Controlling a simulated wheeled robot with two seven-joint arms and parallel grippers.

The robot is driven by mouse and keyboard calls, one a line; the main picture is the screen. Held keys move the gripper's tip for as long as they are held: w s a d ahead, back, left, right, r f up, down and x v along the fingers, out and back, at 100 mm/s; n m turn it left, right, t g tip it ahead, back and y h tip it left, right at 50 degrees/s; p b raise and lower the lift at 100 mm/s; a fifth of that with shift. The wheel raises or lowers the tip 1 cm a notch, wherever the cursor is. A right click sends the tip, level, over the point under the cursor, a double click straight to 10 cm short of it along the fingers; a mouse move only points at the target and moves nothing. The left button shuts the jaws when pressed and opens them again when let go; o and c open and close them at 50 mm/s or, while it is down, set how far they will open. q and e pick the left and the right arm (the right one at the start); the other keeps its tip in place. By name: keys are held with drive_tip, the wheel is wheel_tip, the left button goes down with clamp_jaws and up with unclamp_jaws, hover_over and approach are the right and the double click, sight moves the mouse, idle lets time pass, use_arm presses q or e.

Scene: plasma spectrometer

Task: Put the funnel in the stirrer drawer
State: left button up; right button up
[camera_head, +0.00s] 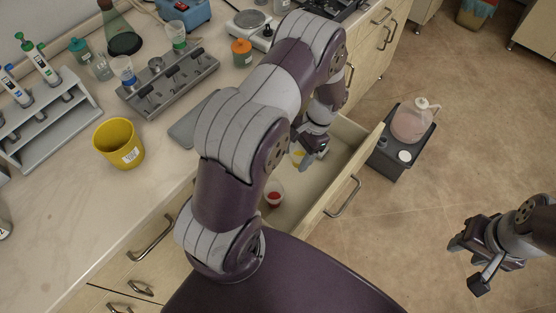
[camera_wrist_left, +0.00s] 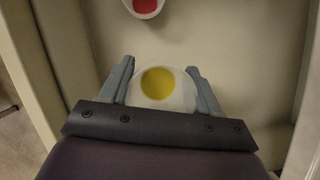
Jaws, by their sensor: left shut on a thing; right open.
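The funnel (camera_wrist_left: 178,100), a pale cup-like piece with a yellow centre, sits between the two fingers of my left gripper (camera_wrist_left: 160,66) in the left wrist view. The gripper is shut on it. In the head view my left gripper (camera_head: 309,158) is inside the open drawer (camera_head: 322,195), and only a bit of the funnel's yellow (camera_head: 297,157) shows beside it. Whether the funnel touches the drawer floor I cannot tell. A similar pale piece with red in it (camera_head: 274,195) stands in the drawer nearer to me. My right gripper (camera_head: 467,264) is open and empty above the floor at the right.
On the counter (camera_head: 70,220) stand a yellow cup (camera_head: 118,143), a grey rack (camera_head: 170,80), a pipette stand (camera_head: 50,120), a balance (camera_head: 248,24) and bottles. A dark box with a pinkish flask (camera_head: 410,122) stands beyond the drawer front.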

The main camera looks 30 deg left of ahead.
use_arm(q)
wheel_tip(320, 180, down, 8)
drive_tip(key=shift+w+f, duration=0.15)
drive_tip(key=shift+f, duration=0.05)
drive_tip(key=shift+f, duration=0.1)
drive_tip(key=o, duration=1.1)
drive_tip(key=shift+c, duration=0.2)
drive_tip(key=v, duration=1.2)
drive_tip(key=s+d+r+n+t+h, duration=0.1)
drive_tip(key=s+r+n+t, duration=0.1)
drive_tip(key=s+r, duration=0.4)
drive_tip(key=s+d+r+n+t, duration=0.2)
drive_tip(key=s+r+t, duration=0.1)
drive_tip(key=s+r, duration=0.3)
wheel_tip(320, 180, up, 2)
drive_tip(key=shift+s+d+r+h, duration=0.1)
drive_tip(key=shift+s+d+h, duration=0.1)
drive_tip(key=shift+d+h, duration=0.15)
